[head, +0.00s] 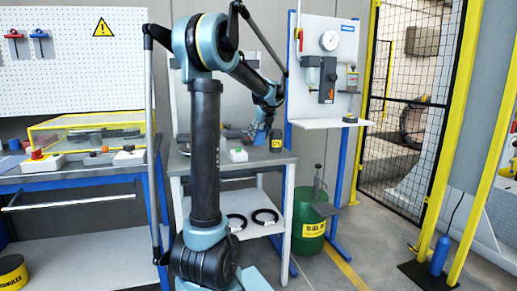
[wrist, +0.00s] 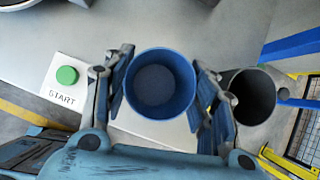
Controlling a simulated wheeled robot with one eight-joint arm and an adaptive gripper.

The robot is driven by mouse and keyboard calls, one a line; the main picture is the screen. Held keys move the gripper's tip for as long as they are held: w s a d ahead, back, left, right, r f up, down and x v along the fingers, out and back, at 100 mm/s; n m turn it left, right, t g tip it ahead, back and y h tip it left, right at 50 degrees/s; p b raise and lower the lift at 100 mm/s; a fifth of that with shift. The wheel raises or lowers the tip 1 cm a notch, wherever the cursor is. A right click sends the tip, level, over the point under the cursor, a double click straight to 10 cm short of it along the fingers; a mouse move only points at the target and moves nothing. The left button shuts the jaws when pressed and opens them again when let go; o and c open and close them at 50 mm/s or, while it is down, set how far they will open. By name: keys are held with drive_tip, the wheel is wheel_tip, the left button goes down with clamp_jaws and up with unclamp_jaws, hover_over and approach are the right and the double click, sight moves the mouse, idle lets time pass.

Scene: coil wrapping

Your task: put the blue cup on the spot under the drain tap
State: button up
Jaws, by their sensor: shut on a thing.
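The blue cup (wrist: 187,98) stands mouth up between the fingers of my gripper (wrist: 161,80) in the wrist view. Both fingers close on its sides, and its inside looks empty. In the head view my gripper (head: 262,128) is over the right part of the workbench, and the cup is hard to tell from the blue fingers. I cannot tell whether its base touches the bench. The filter unit (head: 311,74) hangs on the white panel to the right, above a white shelf (head: 325,124). The drain tap and its spot are too small to make out.
A dark container (wrist: 250,96) stands close to the right finger; it shows a yellow label in the head view (head: 277,141). A green START button (wrist: 67,75) is to the left. A green drum (head: 309,215) is below the shelf.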

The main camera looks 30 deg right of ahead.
sight(259, 143)
drive_tip(key=shift+f, duration=2.7)
drive_tip(key=o, duration=0.9)
drive_tip(key=shift+f, duration=0.1)
drive_tip(key=v, duration=1.2)
drive_tip(key=shift+a, duration=0.1)
